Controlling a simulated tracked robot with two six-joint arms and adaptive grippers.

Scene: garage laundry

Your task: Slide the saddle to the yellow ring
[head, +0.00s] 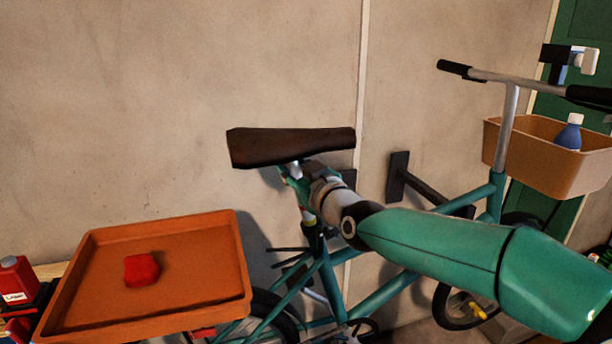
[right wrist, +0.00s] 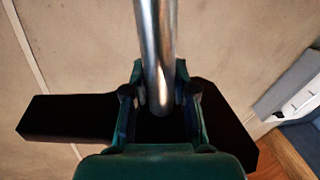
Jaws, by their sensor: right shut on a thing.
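The dark brown saddle (head: 290,146) sits level on a silver post above the teal bike frame (head: 335,275). In the right wrist view the saddle (right wrist: 65,117) is a black shape behind the fingers. My right gripper (head: 293,175) is just under the saddle. In the right wrist view its fingers (right wrist: 160,110) are on both sides of the silver post (right wrist: 157,45), shut on it. My left gripper is out of view.
An orange tray (head: 95,292) with a red cloth-like lump (head: 142,269) stands at the lower left, beside a red bottle (head: 17,281). A dark wall bracket (head: 399,177) is behind the bike. A tan basket (head: 545,165) with a blue bottle (head: 569,132) hangs at the handlebar.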

